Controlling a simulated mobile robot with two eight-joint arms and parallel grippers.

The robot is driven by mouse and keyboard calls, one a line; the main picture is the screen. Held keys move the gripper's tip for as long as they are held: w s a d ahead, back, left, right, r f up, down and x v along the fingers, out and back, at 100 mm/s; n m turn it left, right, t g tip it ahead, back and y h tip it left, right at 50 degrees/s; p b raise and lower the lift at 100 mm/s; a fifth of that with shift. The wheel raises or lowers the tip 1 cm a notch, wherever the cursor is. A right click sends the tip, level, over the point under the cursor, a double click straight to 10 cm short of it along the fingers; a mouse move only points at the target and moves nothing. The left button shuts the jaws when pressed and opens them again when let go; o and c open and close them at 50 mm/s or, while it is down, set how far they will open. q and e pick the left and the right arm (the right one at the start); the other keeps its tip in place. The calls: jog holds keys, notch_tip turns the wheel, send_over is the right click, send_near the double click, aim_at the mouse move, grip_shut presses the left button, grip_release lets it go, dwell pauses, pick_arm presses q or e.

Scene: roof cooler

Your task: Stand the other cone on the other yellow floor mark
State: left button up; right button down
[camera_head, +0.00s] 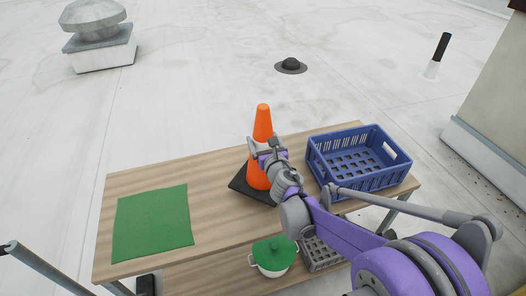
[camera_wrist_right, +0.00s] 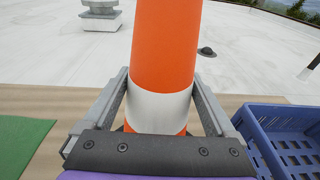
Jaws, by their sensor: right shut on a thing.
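An orange cone (camera_head: 262,124) with a dark square base stands upright on the wooden table, between the green mat and the blue crate. My right gripper (camera_head: 267,150) is at the cone's side, shut on it. In the right wrist view the orange cone (camera_wrist_right: 165,45) rises between the two fingers of the right gripper (camera_wrist_right: 162,100), at its white band. No yellow floor mark and no second cone show in these views. My left gripper is not in view.
The wooden table (camera_head: 130,190) bears a green mat (camera_head: 152,222) at left and an empty blue crate (camera_head: 362,158) close to the cone at right. A green-lidded pot (camera_head: 274,254) and a grey crate (camera_head: 318,252) sit on a lower shelf. Roof vents stand beyond; the floor between is open.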

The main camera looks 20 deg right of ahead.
jog(key=shift+f, duration=2)
grip_release()
